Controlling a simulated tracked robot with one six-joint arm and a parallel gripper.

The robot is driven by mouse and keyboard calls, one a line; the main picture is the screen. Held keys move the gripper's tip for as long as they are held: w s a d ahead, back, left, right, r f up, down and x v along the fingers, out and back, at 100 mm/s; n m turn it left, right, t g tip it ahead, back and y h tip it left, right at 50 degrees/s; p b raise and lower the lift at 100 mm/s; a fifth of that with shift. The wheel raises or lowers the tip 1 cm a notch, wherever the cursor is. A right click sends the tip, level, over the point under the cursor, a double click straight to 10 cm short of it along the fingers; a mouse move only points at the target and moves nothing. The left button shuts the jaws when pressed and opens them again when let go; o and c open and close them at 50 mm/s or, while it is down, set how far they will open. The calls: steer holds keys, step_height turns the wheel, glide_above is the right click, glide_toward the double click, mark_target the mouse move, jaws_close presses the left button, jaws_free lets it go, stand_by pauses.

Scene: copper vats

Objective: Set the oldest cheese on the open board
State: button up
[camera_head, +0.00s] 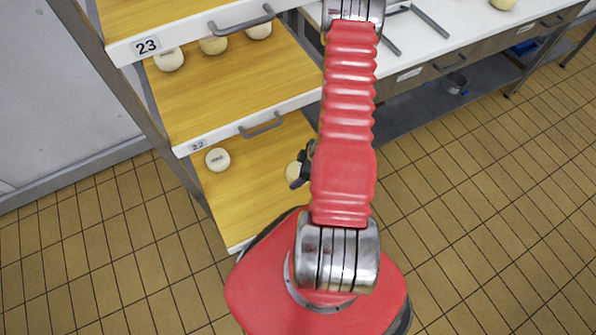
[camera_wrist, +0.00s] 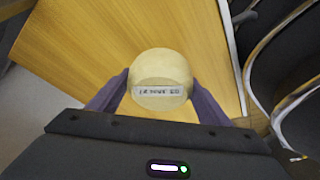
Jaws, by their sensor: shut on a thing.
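My gripper (camera_head: 298,174) is over the right part of the lowest wooden board (camera_head: 245,185), partly hidden by my arm. It is shut on a pale round cheese (camera_head: 292,170). In the wrist view, the two fingers (camera_wrist: 160,102) are on either side of this cheese (camera_wrist: 160,65), with wood behind it. Its printed label is too small to read surely. I cannot tell whether it touches the board. Another labelled cheese (camera_head: 217,159) sits on the left of the same board. Board 22 (camera_head: 215,95) above holds several cheeses (camera_head: 213,45) along its back.
Board 23 (camera_head: 147,46) is above, with a front handle (camera_head: 241,22). Board 22 also has a handle (camera_head: 261,126), overhanging the lowest board. A metal upright (camera_head: 130,100) stands at the left. A white counter (camera_head: 455,35) is at the back right. The tiled floor (camera_head: 480,200) is clear.

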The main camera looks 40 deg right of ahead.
steer(key=shift+f, duration=1.9)
steer(key=shift+f, duration=0.8)
stand_by(0.4)
steer(key=o, duration=1.4)
steer(key=shift+o, duration=0.2)
steer(key=shift+r, duration=3.55)
